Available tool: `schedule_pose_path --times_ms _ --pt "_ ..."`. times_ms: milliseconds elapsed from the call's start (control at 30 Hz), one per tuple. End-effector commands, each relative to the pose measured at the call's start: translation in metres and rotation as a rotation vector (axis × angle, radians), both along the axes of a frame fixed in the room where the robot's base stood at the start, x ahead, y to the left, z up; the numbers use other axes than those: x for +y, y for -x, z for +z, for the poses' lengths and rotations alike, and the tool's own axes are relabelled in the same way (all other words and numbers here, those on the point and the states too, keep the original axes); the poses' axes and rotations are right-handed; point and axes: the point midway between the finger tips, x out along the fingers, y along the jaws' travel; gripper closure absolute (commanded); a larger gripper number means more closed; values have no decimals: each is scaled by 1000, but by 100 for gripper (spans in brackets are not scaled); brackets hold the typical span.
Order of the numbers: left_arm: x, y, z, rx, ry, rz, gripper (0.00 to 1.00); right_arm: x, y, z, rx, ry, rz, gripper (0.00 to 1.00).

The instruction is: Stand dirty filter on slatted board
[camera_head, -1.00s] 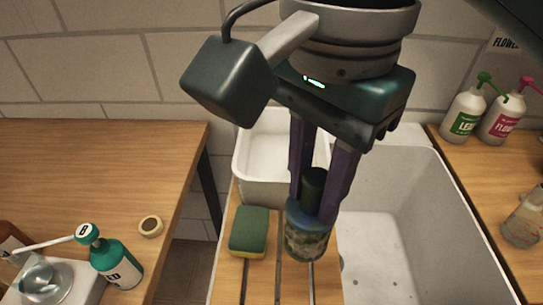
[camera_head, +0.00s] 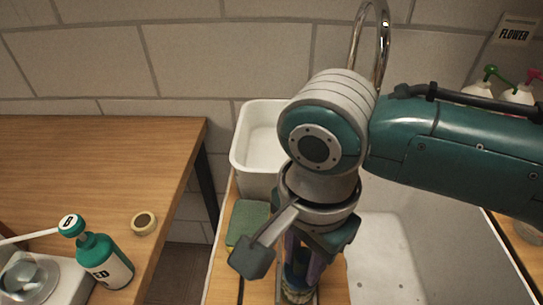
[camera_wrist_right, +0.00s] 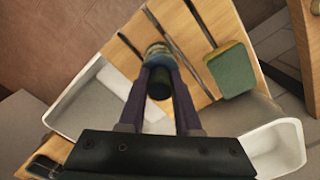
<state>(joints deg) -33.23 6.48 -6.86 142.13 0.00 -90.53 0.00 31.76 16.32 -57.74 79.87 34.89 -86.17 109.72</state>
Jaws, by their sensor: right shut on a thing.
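The dirty filter (camera_head: 297,293) is a short cylinder with a blue band and stained, mottled sides. My right gripper (camera_head: 299,262) is shut on it, its purple fingers on either side of the filter's dark top part. In the right wrist view the filter (camera_wrist_right: 157,50) is between the fingertips (camera_wrist_right: 160,72), over the slatted board (camera_wrist_right: 205,18). The board also shows in the head view (camera_head: 224,285) beside the gripper. The filter looks about upright; whether its base touches the board I cannot tell. My left gripper is not in view.
A green and yellow sponge (camera_head: 246,222) lies on the board, close to the filter. A white tub (camera_head: 259,145) stands behind. The sink (camera_head: 395,245) is to the right, with a tap (camera_head: 383,45). A teal bottle (camera_head: 104,262) stands on the left bench (camera_head: 80,165).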

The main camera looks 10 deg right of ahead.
Motion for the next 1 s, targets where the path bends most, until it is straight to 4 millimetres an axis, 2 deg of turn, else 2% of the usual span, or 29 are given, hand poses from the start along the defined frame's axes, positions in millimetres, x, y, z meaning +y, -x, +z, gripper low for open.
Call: schedule_pose_path --times_ms 233,267,500,833,1000 --pt "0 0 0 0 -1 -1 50 0 0 -2 0 -1 0 100" --pt "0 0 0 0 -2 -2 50 0 0 -3 0 0 1 67" --pt "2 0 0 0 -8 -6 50 0 0 -2 0 0 0 40" --pt "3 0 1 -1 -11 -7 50 0 0 3 -1 0 0 38" --pt "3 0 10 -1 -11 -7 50 1 -1 31 -3 -4 1 38"
